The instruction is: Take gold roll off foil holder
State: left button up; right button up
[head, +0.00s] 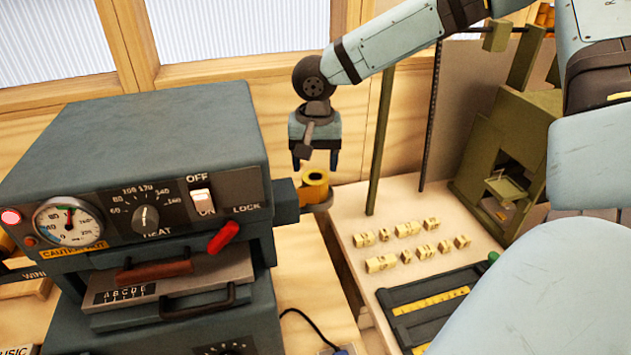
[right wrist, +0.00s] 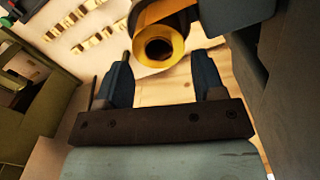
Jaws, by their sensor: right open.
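The gold roll (head: 315,183) sits on the foil holder (head: 321,203), a round support at the right side of the grey-blue press. My right gripper (head: 315,162) is just above and behind the roll in the head view, pointing down with its fingers apart. In the right wrist view the gold roll (right wrist: 160,46) is ahead of the open fingertips (right wrist: 163,72), its hollow end facing the camera. The fingers look apart from the roll, with nothing between them. My left gripper is not in view.
The press (head: 140,190) with dial, switch and red lock lever stands close on the left. Several small letter blocks (head: 408,228) lie on the pale table at right, near a green post (head: 381,140) and a green machine (head: 510,150).

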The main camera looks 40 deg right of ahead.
aim_at(315, 175)
notch_tip(315, 175, down, 4)
jog(key=shift+f, duration=0.1)
jog(key=c, duration=0.6)
